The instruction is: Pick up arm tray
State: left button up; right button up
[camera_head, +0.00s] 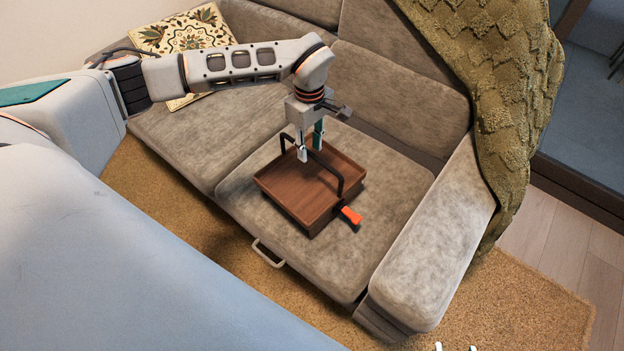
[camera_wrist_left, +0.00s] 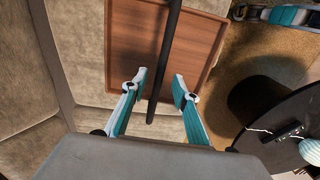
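The arm tray (camera_head: 305,190) is a brown wooden tray with a black arched handle (camera_head: 325,170) over it and an orange clip (camera_head: 351,215) at its front right. It rests on the sofa's seat cushion. My left gripper (camera_head: 310,148) points down over the tray. In the left wrist view its teal fingers (camera_wrist_left: 159,84) are apart, with the black handle bar (camera_wrist_left: 165,60) running between them; contact cannot be told. The tray's wooden floor (camera_wrist_left: 192,45) shows beyond them. Of my right gripper (camera_head: 455,347), only two separated pale tips show at the bottom edge.
The grey sofa's armrest (camera_head: 435,240) rises to the right of the tray, and its backrest (camera_head: 400,95) stands behind. A knitted olive blanket (camera_head: 490,90) hangs over the right corner. A patterned cushion (camera_head: 180,35) lies at the back left. A beige rug (camera_head: 530,300) covers the floor.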

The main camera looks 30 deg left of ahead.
pick_arm(q)
jog(key=shift+f, duration=0.8)
jog(key=shift+r, duration=0.15)
grip_shut()
jog(key=shift+w, duration=0.1)
pick_arm(e)
jog(key=shift+w+r, duration=0.2)
jog(key=shift+w, duration=0.1)
jog(key=shift+f, duration=0.15)
pick_arm(q)
jog(key=shift+r, duration=0.15)
